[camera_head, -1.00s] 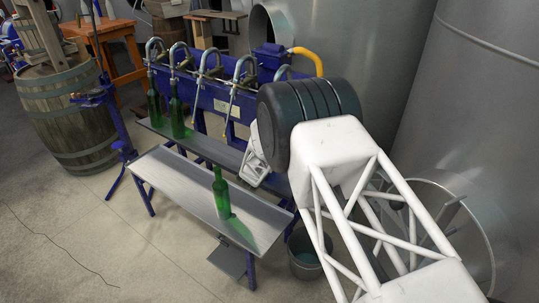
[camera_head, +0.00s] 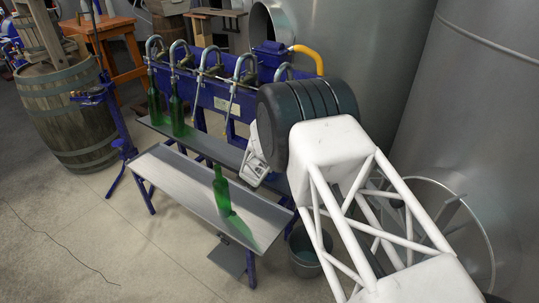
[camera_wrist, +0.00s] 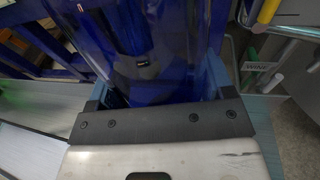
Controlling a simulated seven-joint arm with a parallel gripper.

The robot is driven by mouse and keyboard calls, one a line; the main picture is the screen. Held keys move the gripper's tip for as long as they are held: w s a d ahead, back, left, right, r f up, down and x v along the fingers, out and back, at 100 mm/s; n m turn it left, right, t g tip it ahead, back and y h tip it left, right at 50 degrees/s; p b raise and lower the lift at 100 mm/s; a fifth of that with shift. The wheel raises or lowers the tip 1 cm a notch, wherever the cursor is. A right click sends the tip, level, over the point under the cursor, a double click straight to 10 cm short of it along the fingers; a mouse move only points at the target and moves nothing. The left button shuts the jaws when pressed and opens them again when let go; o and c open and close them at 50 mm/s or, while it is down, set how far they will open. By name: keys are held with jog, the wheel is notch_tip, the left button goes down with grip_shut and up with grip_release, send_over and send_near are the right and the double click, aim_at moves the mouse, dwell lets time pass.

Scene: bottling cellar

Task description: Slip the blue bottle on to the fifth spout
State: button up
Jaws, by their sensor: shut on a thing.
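The blue bottle (camera_wrist: 150,45) is see-through and fills the upper middle of the wrist view. My gripper (camera_wrist: 160,92) is shut on it, with a finger on each side. In the head view my arm hides the bottle and the fingers. The fifth spout (camera_head: 284,70) is the curved metal pipe at the right end of the row on the blue filling machine (camera_head: 215,98); its lower part is hidden behind my arm. I cannot tell whether the bottle's mouth touches the spout.
Green bottles stand at the first two spouts, one at the left end (camera_head: 154,104) and one beside it (camera_head: 177,113). Another green bottle (camera_head: 221,190) stands on the front bench (camera_head: 180,183). A bucket (camera_head: 306,262) is on the floor. Large steel tanks (camera_head: 450,110) rise at right.

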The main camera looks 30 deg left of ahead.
jog(key=o, duration=1.1)
jog(key=shift+f, duration=0.1)
jog(key=shift+o, duration=0.5)
jog(key=shift+f, duration=0.1)
jog(key=shift+s, duration=0.15)
jog(key=v, duration=0.7)
jog(key=shift+s, duration=0.25)
jog(key=shift+d, duration=0.15)
